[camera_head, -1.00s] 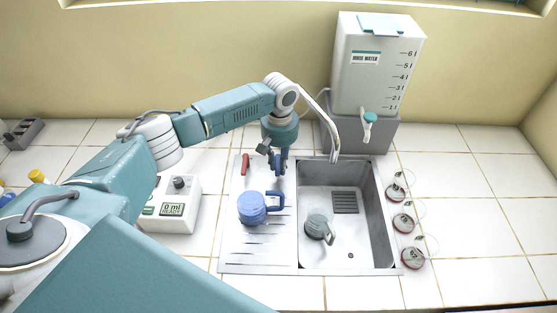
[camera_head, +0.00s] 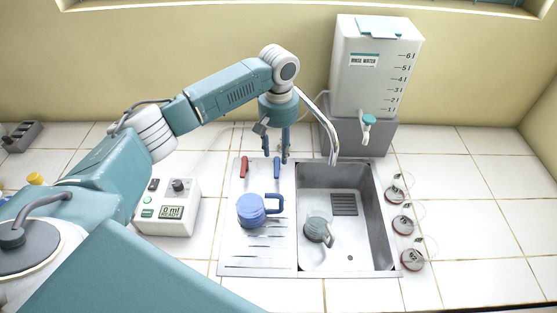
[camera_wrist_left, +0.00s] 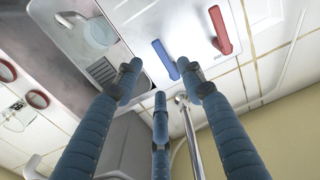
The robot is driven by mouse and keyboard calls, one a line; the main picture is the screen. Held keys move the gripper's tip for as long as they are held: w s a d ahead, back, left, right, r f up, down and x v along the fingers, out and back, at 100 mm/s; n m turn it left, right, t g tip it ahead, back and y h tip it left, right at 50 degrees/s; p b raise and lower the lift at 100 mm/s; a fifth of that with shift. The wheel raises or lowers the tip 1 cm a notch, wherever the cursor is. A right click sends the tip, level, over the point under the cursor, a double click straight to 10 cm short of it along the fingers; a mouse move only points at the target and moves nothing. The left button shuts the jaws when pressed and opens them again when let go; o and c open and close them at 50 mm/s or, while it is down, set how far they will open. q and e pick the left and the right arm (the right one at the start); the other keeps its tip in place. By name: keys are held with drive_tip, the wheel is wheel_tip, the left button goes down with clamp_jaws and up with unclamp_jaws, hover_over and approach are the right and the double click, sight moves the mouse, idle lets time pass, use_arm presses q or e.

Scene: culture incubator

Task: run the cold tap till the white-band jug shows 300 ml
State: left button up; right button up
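The blue cold tap lever (camera_head: 277,167) lies on the steel drainer beside a red lever (camera_head: 244,167). Both also show in the left wrist view, blue (camera_wrist_left: 165,60) and red (camera_wrist_left: 220,30). My left gripper (camera_head: 275,152) is open and empty, just above and behind the blue lever and apart from it; its spread fingers show in the wrist view (camera_wrist_left: 160,82). A grey-green jug (camera_head: 317,230) stands in the sink; its band and water level cannot be read. A blue jug (camera_head: 251,210) stands on the drainer. No stream is discernible below the spout (camera_head: 333,158). My right gripper is not in view.
A rinse water tank (camera_head: 368,75) with its own small tap stands behind the sink (camera_head: 385,225). Several red-rimmed dishes (camera_head: 403,223) line its right side. A white device (camera_head: 168,212) reading "0 ml READY" stands left of the drainer. The far right counter is clear.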

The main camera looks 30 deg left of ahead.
use_arm(q)
drive_tip(key=shift+r, duration=2.15)
